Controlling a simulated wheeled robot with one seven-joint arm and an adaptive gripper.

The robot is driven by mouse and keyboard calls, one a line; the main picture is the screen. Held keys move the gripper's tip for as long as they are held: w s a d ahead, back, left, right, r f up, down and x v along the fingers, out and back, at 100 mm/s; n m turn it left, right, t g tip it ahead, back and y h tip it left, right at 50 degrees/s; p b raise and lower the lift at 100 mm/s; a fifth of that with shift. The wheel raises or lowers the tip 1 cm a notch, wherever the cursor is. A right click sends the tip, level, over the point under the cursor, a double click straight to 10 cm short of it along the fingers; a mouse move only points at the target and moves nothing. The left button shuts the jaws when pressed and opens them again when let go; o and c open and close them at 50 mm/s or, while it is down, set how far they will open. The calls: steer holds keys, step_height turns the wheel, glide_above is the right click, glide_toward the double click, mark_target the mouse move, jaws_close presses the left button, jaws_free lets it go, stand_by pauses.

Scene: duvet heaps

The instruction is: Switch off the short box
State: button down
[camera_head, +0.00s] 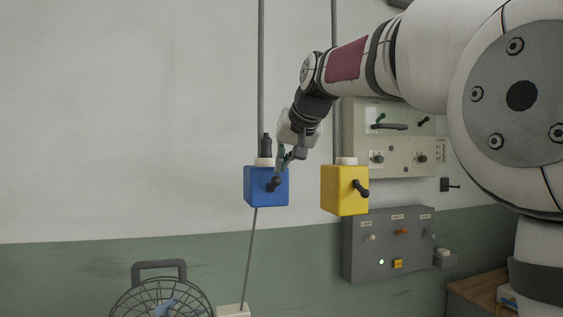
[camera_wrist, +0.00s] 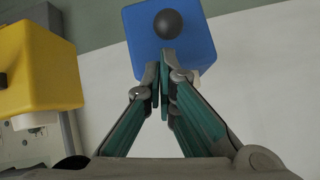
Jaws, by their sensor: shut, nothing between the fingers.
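In the wrist view, my closed fingertips (camera_wrist: 165,62) overlap the blue box's edge (camera_wrist: 195,45), apart from the round black knob (camera_wrist: 168,24). Whether they touch the box I cannot tell. The yellow box (camera_wrist: 38,65) is at left there.
A pale control panel (camera_head: 395,140) and a grey switch box (camera_head: 375,250) are on the wall at right. A wire-caged fan (camera_head: 160,298) stands below at left. The wall left of the blue box is clear.

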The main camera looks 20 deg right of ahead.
mark_target(274, 184)
steer(key=shift+f+b, duration=0.25)
steer(key=shift+b, duration=0.05)
stand_by(0.4)
steer(key=shift+s+f+t+b, duration=0.25)
steer(key=shift+t+b, duration=0.3)
steer(key=shift+b, duration=0.6)
steer(key=shift+s+f+t+b, duration=0.1)
steer(key=shift+s+t+b, duration=0.15)
steer(key=shift+t+b, duration=0.6)
steer(key=shift+s+f+b, duration=0.1)
steer(key=shift+f+b, duration=0.1)
steer(key=shift+b, duration=0.9)
steer(key=f+t+b, duration=0.1)
steer(key=t+b, duration=0.1)
steer(key=b, duration=0.5)
steer(key=s+f+t+b, duration=0.1)
steer(key=t+b, duration=0.1)
steer(key=b, duration=0.5)
steer(key=s+f+t+b, duration=0.1)
steer(key=t+b, duration=0.1)
steer(key=b, duration=0.5)
steer(key=shift+s+f+y, duration=0.1)
steer(key=shift+f+y, duration=0.2)
steer(key=shift+f, duration=0.05)
steer(key=shift+f+n+b, duration=0.25)
steer(key=shift+n+b, duration=0.05)
steer(key=shift+b, duration=0.5)
steer(key=shift+r, duration=0.1)
